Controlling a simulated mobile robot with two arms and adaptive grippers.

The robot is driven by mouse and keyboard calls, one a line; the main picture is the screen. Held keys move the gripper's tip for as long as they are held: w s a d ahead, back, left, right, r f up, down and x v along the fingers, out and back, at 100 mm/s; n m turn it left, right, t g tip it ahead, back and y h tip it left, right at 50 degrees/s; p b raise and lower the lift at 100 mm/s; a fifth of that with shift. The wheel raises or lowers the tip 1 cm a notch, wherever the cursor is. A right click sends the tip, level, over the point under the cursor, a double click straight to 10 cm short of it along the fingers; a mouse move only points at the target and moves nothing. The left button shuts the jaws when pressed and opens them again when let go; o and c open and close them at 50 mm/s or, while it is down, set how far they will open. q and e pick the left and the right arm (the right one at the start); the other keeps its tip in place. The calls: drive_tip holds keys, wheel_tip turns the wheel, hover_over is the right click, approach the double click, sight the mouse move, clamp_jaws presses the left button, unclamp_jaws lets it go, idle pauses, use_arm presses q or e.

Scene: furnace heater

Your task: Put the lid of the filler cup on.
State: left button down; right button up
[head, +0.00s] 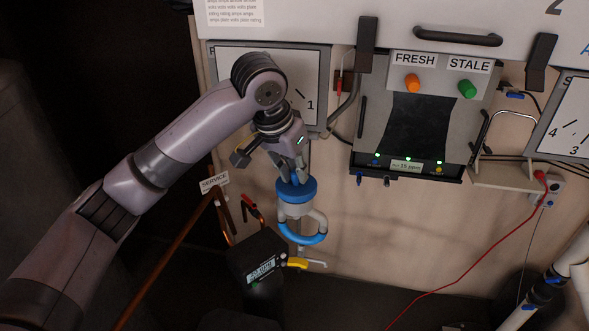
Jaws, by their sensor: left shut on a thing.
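My left gripper (293,173) points down and is shut on the blue round lid (298,190). The lid sits at the top of the pale filler cup (294,211), which is on the wall below the left gauge. A looped pipe with a blue lower bend (303,238) hangs under the cup. From this angle I cannot tell whether the lid touches the cup's rim or hovers just over it. The gripper hides part of the lid's top. My right gripper is not in view.
Copper pipes with a red handle (249,201) and a SERVICE tag (214,182) are left of the cup. A dark digital meter (258,266) and yellow-handled valve (298,262) are below. The FRESH/STALE panel (418,120) is at right. Wall between panel and cup is clear.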

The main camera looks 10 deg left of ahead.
use_arm(q)
drive_tip(key=shift+f+b, duration=0.3)
drive_tip(key=shift+f, duration=0.85)
drive_tip(key=c, duration=1.4)
unclamp_jaws()
drive_tip(key=shift+r, duration=0.1)
drive_tip(key=v, duration=1.2)
